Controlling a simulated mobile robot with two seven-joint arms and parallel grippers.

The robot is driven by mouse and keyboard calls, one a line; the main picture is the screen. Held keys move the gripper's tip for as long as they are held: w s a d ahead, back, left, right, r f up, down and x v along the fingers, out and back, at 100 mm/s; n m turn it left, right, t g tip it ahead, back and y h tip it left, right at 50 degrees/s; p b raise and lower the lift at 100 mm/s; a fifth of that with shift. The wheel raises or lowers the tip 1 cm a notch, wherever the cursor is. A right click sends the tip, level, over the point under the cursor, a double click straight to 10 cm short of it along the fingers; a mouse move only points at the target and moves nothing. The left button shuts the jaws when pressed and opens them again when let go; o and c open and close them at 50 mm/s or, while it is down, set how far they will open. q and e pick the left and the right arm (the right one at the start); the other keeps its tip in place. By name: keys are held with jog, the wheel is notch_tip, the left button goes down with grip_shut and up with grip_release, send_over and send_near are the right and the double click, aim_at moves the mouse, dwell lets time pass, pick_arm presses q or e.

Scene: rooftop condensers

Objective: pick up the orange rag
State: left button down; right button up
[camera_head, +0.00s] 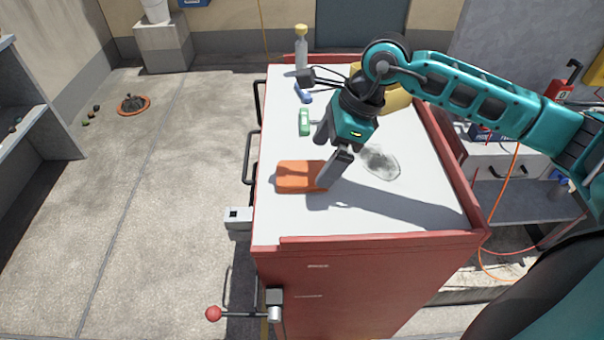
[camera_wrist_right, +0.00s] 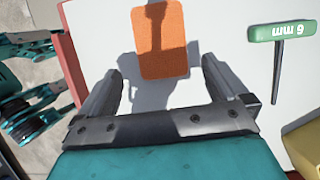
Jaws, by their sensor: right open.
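The orange rag (camera_head: 292,177) lies flat on the white top of a red cart (camera_head: 350,258), near its left edge. In the right wrist view the rag (camera_wrist_right: 163,40) is a rounded orange rectangle, beyond the fingertips and roughly centred between them. My right gripper (camera_head: 327,158) is above the cart top at the rag's right end, with one finger overlapping the rag in the head view. Its jaws (camera_wrist_right: 162,72) are open with nothing between them. A shadow falls over part of the rag.
A green-handled hex key (camera_head: 304,122) marked 6 mm, a blue item (camera_head: 303,94) and a yellow-capped bottle (camera_head: 301,55) are farther back on the cart. A yellow object (camera_head: 397,100) is partly behind my arm.

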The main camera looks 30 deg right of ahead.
aim_at(311, 171)
jog(key=x, duration=0.5)
jog(key=shift+w+r, duration=0.1)
jog(key=shift+w, duration=0.05)
jog(key=c, duration=1.1)
jog(key=shift+r, duration=0.15)
notch_tip(311, 171, up, 20)
jog(key=p, duration=0.1)
